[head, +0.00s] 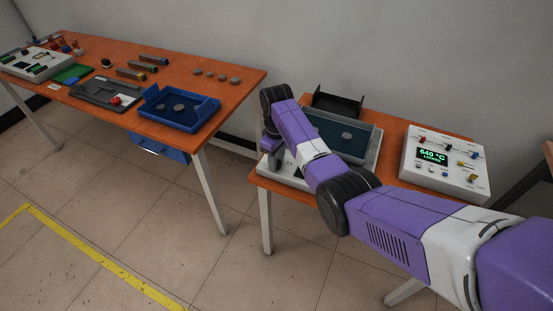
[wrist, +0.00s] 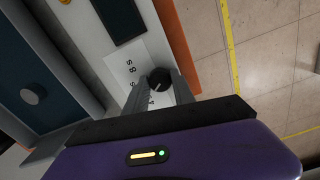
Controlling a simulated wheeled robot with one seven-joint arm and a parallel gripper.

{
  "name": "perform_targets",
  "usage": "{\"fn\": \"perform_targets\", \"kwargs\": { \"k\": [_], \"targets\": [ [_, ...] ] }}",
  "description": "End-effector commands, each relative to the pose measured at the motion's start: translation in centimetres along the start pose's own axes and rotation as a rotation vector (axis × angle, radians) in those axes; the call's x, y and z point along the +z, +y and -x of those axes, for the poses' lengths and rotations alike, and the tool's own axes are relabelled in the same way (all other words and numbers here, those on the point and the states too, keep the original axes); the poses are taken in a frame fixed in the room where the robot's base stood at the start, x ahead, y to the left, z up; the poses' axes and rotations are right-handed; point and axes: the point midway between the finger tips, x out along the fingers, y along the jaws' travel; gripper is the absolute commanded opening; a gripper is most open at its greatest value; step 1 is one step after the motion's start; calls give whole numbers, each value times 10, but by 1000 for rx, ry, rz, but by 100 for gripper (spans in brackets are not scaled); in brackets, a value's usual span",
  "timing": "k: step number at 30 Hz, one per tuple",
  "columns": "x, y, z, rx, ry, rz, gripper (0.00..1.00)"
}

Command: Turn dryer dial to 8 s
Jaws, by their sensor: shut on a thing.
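The dryer dial (wrist: 159,80) is a small dark round knob on a white label plate, seen in the wrist view. Printed marks, including "8 s", show on the label (wrist: 130,70) to the left of the dial. My gripper (wrist: 160,88) is shut on the dial, with its grey fingers on both sides of it. The dial's pointer direction is too small to tell. In the head view my gripper (head: 276,160) is at the left front of the dryer (head: 372,165), and my arm hides the dial there.
A dark tray area with a grey disc (wrist: 31,96) lies left of the dial. In the head view a control box (head: 445,160) reading 640 °C stands on the right. A second table on the left holds a blue tray (head: 180,123) and several parts. Floor lies between the tables.

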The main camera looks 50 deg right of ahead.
Motion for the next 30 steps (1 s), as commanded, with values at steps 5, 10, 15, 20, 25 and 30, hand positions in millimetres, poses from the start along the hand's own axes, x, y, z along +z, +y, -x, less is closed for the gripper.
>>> {"fn": "perform_targets", "kwargs": {
  "k": [5,10,15,20,25,30],
  "targets": [
    [0,-1,2,0,0,-157,0],
    [-1,-1,2,-1,-1,-320,0],
    [-1,-1,2,-1,1,-483,0],
    [-1,-1,2,0,0,-634,0],
    [-1,0,1,1,0,-796,0],
    [-1,0,1,0,2,-955,0]
  ]
}}
